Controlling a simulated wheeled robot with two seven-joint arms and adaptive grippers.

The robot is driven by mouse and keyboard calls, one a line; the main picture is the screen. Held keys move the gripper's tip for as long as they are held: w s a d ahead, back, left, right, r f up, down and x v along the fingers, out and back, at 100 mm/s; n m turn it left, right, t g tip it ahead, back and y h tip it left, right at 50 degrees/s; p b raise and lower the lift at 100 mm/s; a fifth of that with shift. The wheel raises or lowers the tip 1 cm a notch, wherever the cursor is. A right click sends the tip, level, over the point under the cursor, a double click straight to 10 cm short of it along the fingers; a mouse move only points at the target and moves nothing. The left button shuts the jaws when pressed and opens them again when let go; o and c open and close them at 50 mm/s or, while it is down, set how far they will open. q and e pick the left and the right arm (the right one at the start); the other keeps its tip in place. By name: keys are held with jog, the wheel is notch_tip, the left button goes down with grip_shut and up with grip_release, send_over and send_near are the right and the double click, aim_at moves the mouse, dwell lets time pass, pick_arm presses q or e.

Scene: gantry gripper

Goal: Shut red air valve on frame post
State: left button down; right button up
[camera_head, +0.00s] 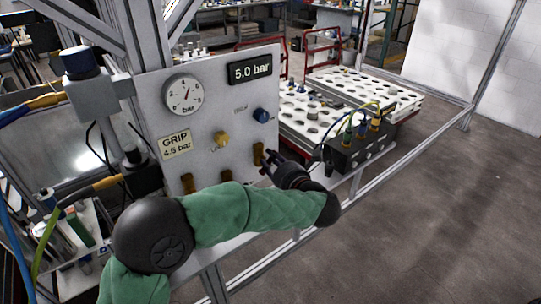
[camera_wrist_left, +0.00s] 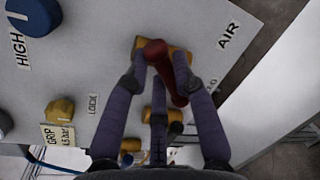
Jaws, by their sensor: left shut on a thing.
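The red air valve handle (camera_wrist_left: 167,75) sits on a brass body (camera_wrist_left: 178,56) beside the AIR label in the left wrist view. The handle lies slanted across the body. My left gripper (camera_wrist_left: 165,82) is shut on the handle, with fingers on both sides of it. In the head view my left gripper (camera_head: 268,165) is at the right side of the grey panel (camera_head: 225,110), close to the brass valve body (camera_head: 258,153). The red handle is hard to make out there. My right gripper is not in view.
The panel carries a gauge (camera_head: 184,95), a 5.0 bar display (camera_head: 250,69), a yellow knob (camera_head: 221,139), a blue knob (camera_head: 261,115) and more brass valves (camera_head: 187,183). A black valve block (camera_head: 356,148) with hoses stands at the right. Floor is free at far right.

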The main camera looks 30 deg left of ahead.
pick_arm(q)
jog(key=shift+w+d+f+m+g+p, duration=0.15)
jog(key=shift+m+g+p, duration=0.3)
jog(key=shift+m+p, duration=1.1)
jog(key=shift+w+f+m+g+p, duration=0.15)
jog(key=shift+m+g+p, duration=0.35)
jog(key=shift+m+p, duration=1.05)
jog(key=shift+d+f+m+g+p, duration=0.1)
jog(key=shift+f+m+g+p, duration=0.25)
jog(key=shift+m+p, duration=1.15)
jog(key=shift+n+p, duration=0.3)
jog(key=shift+p, duration=0.1)
jog(key=c, duration=1.1)
grip_release()
jog(key=shift+s, duration=0.1)
jog(key=shift+o, duration=0.2)
jog(key=shift+w+r, duration=0.15)
jog(key=shift+w, duration=0.05)
